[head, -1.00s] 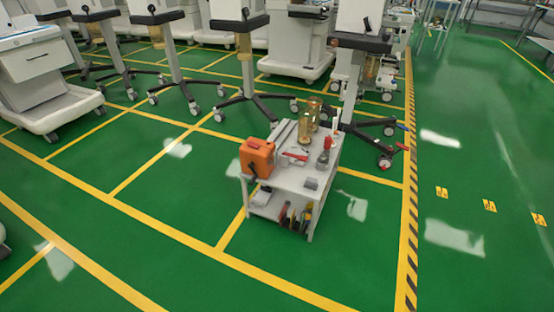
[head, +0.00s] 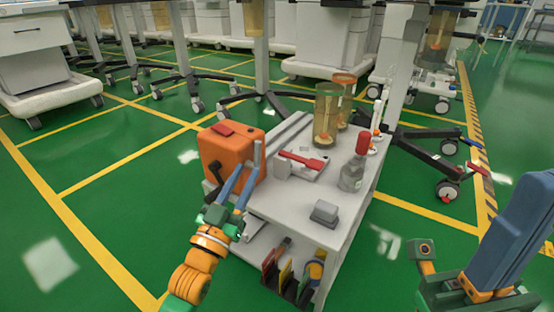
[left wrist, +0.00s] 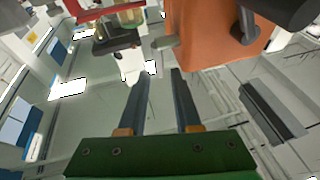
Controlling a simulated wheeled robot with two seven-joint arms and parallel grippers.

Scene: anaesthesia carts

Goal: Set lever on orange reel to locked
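Contact cannot be told.
On the cart are amber glass cylinders (head: 327,115), a red-capped bottle (head: 354,165), a red-handled item (head: 302,160) and a small grey box (head: 324,212). Coloured items fill the lower shelf. My right arm (head: 510,240) is at the lower right. Green floor is open at left.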

